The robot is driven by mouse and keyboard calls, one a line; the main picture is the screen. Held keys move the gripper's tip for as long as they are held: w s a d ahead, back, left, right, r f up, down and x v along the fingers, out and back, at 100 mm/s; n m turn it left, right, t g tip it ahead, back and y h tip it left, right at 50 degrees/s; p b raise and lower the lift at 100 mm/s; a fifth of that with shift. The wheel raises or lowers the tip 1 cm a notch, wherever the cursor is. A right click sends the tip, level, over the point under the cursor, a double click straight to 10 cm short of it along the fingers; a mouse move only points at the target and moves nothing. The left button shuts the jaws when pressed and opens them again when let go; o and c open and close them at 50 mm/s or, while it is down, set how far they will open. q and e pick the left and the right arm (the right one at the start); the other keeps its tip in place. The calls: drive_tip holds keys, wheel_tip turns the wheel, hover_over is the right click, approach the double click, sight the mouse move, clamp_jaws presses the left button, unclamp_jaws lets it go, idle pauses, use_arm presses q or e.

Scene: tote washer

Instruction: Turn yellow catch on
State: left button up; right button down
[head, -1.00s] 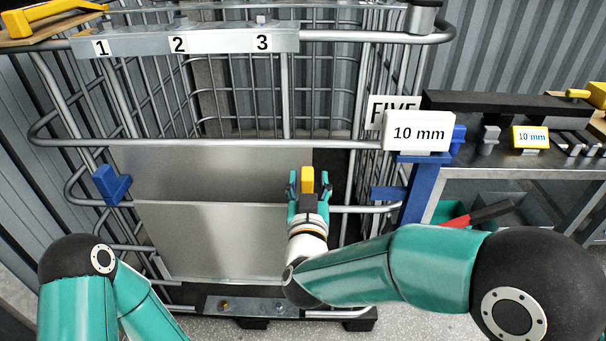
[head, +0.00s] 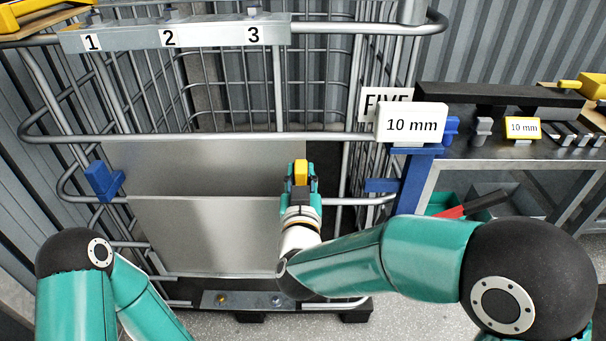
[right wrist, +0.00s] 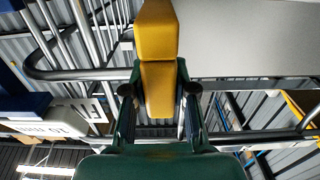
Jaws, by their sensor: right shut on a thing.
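The yellow catch (head: 300,170) is at the right edge of the grey metal panels on the cage front. My right gripper (head: 301,183) is shut on it, with a finger on each side. In the right wrist view the yellow catch (right wrist: 157,45) runs up from between the fingertips (right wrist: 158,95), next to a pale panel. The part of the catch behind the gripper is hidden in the head view. My left arm shows at the lower left, but its gripper is out of view.
A rail numbered 1 to 3 (head: 175,36) tops the cage (head: 200,138). A blue catch (head: 103,181) is on the left. A white "10 mm" block (head: 411,124) stands on a blue bracket right of my gripper, before a bench (head: 500,160) with tools.

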drive_tip(key=shift+a+f+n+p, duration=0.15)
drive_tip(key=shift+a+n+p, duration=0.3)
drive_tip(key=shift+n, duration=0.7)
drive_tip(key=shift+a+f+n+p, duration=0.25)
drive_tip(key=shift+a+n, duration=0.3)
drive_tip(key=shift+n, duration=0.55)
drive_tip(key=shift+a+f+n+p, duration=0.1)
drive_tip(key=shift+a+n+p, duration=0.4)
drive_tip(key=shift+n, duration=0.65)
drive_tip(key=c, duration=0.9)
unclamp_jaws()
drive_tip(key=shift+s, duration=0.1)
drive_tip(key=s, duration=0.7)
drive_tip(key=shift+s, duration=0.15)
